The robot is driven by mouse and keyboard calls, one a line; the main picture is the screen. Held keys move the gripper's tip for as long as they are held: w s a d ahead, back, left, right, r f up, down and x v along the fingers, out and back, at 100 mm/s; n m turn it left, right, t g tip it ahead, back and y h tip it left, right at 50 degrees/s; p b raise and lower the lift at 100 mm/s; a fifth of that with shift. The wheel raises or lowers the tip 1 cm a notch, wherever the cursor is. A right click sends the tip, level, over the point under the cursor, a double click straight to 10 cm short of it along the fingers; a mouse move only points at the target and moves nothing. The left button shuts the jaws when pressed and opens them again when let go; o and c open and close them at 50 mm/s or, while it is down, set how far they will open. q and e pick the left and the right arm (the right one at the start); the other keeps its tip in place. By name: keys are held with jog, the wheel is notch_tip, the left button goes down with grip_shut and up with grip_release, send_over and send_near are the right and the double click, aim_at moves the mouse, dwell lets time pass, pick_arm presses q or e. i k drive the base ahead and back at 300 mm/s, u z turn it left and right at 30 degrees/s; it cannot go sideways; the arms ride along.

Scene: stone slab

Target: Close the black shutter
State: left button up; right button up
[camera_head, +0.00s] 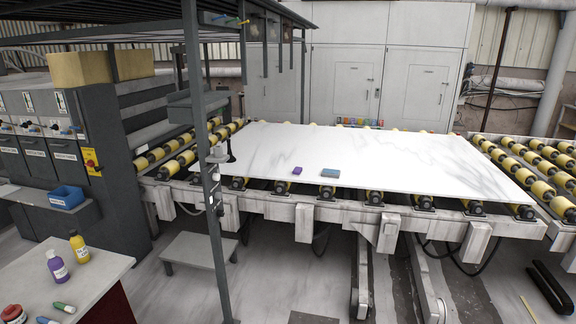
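I cannot clearly pick out a black shutter in the head view. The dark machine cabinet (85,150) on the left has several dark front panels (38,158) with labels and controls, and they look flush with its front. I cannot tell whether any of them is the shutter. Neither of my grippers is in view.
A white stone slab (400,160) lies on a roller conveyor (330,207), with a purple block (297,170) and a blue-grey block (330,173) on it. A post (207,150) stands before it. A white table (95,275) with bottles is front left. A low step (199,250) stands centre-left.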

aim_at(254, 30)
jog(key=z, duration=0.15)
jog(key=i, duration=3.85)
jog(key=z, duration=0.1)
